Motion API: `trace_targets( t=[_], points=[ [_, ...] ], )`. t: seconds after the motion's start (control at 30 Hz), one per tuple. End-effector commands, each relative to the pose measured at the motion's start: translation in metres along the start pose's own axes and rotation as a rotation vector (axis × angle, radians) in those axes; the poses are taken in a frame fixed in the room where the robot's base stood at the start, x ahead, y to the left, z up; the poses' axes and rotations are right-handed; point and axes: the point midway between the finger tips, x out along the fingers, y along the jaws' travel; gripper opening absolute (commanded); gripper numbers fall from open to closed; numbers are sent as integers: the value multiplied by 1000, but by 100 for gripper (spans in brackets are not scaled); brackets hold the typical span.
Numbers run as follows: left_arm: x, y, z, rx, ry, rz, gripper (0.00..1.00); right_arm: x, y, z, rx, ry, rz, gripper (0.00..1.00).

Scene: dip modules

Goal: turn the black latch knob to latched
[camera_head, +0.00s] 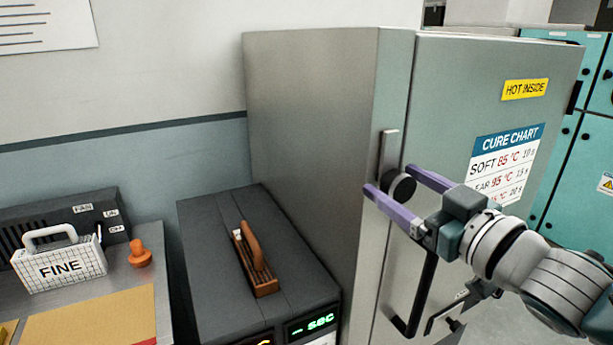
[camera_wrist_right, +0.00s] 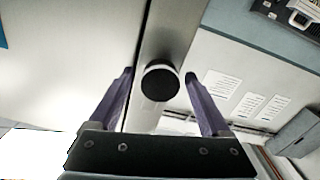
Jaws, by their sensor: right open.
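The black latch knob (camera_head: 401,186) is a short round knob on a narrow metal plate (camera_head: 389,150) at the edge of the grey cabinet door (camera_head: 450,120). My right gripper (camera_head: 388,178) is open, with its two purple fingers on either side of the knob in the head view. In the right wrist view the knob (camera_wrist_right: 160,81) lies between the fingertips (camera_wrist_right: 158,74), with a visible gap on both sides. I cannot tell whether a finger touches it. My left gripper is not in view.
A black door handle (camera_head: 421,295) hangs below my right gripper. A dark unit (camera_head: 215,225) with a brown wooden-handled tool (camera_head: 254,262) on top stands left of the cabinet. A metal bench (camera_head: 150,262) holds a FINE box (camera_head: 60,264) and an orange knobbed piece (camera_head: 140,255).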

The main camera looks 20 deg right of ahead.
Motion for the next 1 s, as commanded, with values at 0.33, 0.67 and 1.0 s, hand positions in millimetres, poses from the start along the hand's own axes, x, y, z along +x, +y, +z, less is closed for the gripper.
trace_targets(
  t=[0.33, 0.67, 1.0],
  points=[
    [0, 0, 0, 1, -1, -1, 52, 1, 0, 0, 0, 0, 0, 74],
    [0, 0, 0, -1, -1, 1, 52, 1, 0, 0, 0, 0, 0, 36],
    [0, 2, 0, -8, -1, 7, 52, 1, 0, 0, 0, 0, 0, 0]
  ],
)
